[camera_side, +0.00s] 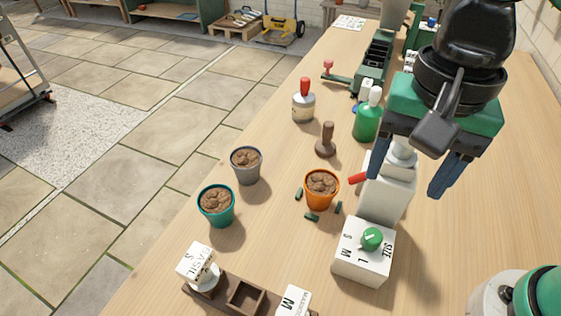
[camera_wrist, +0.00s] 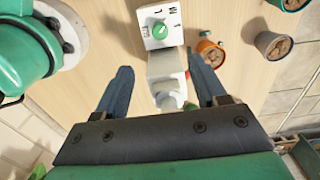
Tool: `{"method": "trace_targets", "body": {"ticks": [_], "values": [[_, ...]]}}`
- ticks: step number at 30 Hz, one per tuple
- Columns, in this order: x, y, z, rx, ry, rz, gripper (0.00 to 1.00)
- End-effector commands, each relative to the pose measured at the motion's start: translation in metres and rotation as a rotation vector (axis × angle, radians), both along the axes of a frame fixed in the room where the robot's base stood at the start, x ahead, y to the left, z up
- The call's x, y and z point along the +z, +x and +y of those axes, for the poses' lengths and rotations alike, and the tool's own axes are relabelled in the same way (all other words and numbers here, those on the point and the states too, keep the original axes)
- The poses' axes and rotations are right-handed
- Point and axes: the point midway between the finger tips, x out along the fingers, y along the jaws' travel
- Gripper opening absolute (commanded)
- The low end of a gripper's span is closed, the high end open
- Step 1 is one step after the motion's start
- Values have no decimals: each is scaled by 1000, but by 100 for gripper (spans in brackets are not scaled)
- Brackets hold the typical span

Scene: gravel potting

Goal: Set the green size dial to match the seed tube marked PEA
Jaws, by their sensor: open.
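The green size dial (camera_side: 372,239) sits on top of a white box (camera_side: 362,268) lettered SIZE, S, M and L; I cannot tell which letter its pale mark points to. The dial also shows in the wrist view (camera_wrist: 160,30), beyond the fingertips. My gripper (camera_side: 406,184) is open and empty, above and behind the dial box, near a white dispenser (camera_side: 388,192) with a red lever. In the wrist view the dispenser stands between my fingers (camera_wrist: 163,82). I cannot read PEA on anything in view.
A dark wooden rack (camera_side: 246,297) with white labelled pieces stands at the front. Orange (camera_side: 320,199), teal (camera_side: 216,212) and grey (camera_side: 246,172) soil-filled pots stand left of the dispenser. A brown stamp (camera_side: 326,146) and green bottle (camera_side: 367,122) stand behind.

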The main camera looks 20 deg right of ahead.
Motion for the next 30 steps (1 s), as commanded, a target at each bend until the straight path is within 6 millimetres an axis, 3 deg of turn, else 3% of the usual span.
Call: {"method": "trace_targets", "body": {"ticks": [3, 6, 30], "values": [[-32, 0, 0, 0, 0, 0, 65], [-50, 1, 0, 0, 0, 0, 65], [-117, 1, 0, 0, 1, -1, 65]]}}
